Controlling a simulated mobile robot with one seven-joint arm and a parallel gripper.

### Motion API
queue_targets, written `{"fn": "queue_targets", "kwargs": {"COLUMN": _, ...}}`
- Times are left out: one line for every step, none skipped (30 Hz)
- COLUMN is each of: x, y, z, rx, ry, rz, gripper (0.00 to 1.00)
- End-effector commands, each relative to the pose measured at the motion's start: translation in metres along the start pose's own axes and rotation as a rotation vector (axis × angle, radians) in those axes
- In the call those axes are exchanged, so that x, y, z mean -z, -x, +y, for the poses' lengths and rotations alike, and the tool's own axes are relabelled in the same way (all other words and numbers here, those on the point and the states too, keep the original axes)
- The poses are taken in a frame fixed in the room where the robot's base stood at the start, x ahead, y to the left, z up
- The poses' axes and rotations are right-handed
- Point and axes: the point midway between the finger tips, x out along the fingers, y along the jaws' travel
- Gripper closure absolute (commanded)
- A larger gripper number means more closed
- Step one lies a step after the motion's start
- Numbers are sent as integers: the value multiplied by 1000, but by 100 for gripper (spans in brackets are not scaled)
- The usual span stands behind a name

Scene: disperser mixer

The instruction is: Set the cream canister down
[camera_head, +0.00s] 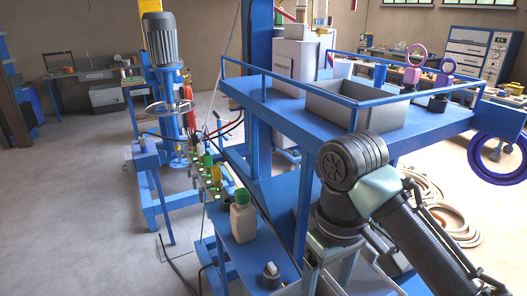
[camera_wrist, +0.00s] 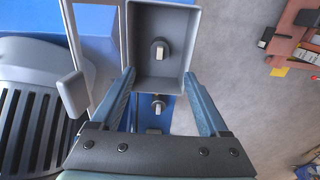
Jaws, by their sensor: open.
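The cream canister (camera_head: 242,217), a pale bottle with a green cap, stands upright on the narrow blue shelf in the head view. It is not clearly recognisable in the wrist view. My gripper (camera_wrist: 160,73) is open in the wrist view, with its two blue fingers apart. Nothing is held between them. The fingertips overlap the lower sides of a grey open bin (camera_wrist: 189,20); I cannot tell the height between them. In the head view my arm's links hide the gripper.
A pale knob-like piece (camera_wrist: 159,50) shows inside the grey bin, and another (camera_wrist: 157,105) below it. A railed blue platform (camera_head: 290,110) carries a grey box (camera_head: 347,108). A small knobbed piece (camera_head: 271,271) sits on the blue shelf. The mixer motor (camera_head: 162,40) stands behind left.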

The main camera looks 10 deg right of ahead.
Motion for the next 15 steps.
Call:
{"fn": "queue_targets", "kwargs": {"x": 1, "y": 0, "z": -1, "rx": 0, "ry": 2, "rz": 5, "gripper": 22}}
{"fn": "queue_targets", "kwargs": {"x": 4, "y": 1, "z": -3, "rx": -2, "ry": 7, "rz": 15, "gripper": 22}}
{"fn": "queue_targets", "kwargs": {"x": 12, "y": 2, "z": -8, "rx": -4, "ry": 19, "rz": 42, "gripper": 22}}
{"fn": "queue_targets", "kwargs": {"x": 20, "y": 5, "z": -13, "rx": -8, "ry": 32, "rz": 73, "gripper": 22}}
{"fn": "queue_targets", "kwargs": {"x": 32, "y": 8, "z": -20, "rx": -13, "ry": 49, "rz": 117, "gripper": 22}}
{"fn": "queue_targets", "kwargs": {"x": 51, "y": 15, "z": -32, "rx": -20, "ry": 76, "rz": 194, "gripper": 22}}
{"fn": "queue_targets", "kwargs": {"x": 68, "y": 23, "z": -44, "rx": -26, "ry": 100, "rz": 266, "gripper": 22}}
{"fn": "queue_targets", "kwargs": {"x": 86, "y": 33, "z": -58, "rx": -31, "ry": 125, "rz": 349, "gripper": 22}}
{"fn": "queue_targets", "kwargs": {"x": 111, "y": 51, "z": -79, "rx": -35, "ry": 157, "rz": 479, "gripper": 22}}
{"fn": "queue_targets", "kwargs": {"x": 129, "y": 68, "z": -96, "rx": -39, "ry": 178, "rz": 584, "gripper": 22}}
{"fn": "queue_targets", "kwargs": {"x": 146, "y": 88, "z": -113, "rx": -39, "ry": 196, "rz": 697, "gripper": 22}}
{"fn": "queue_targets", "kwargs": {"x": 164, "y": 119, "z": -135, "rx": -40, "ry": 213, "rz": 854, "gripper": 22}}
{"fn": "queue_targets", "kwargs": {"x": 173, "y": 143, "z": -149, "rx": -40, "ry": 218, "rz": 974, "gripper": 22}}
{"fn": "queue_targets", "kwargs": {"x": 180, "y": 170, "z": -163, "rx": -39, "ry": 219, "rz": 1098, "gripper": 22}}
{"fn": "queue_targets", "kwargs": {"x": 182, "y": 207, "z": -178, "rx": -39, "ry": 209, "rz": 1266, "gripper": 22}}
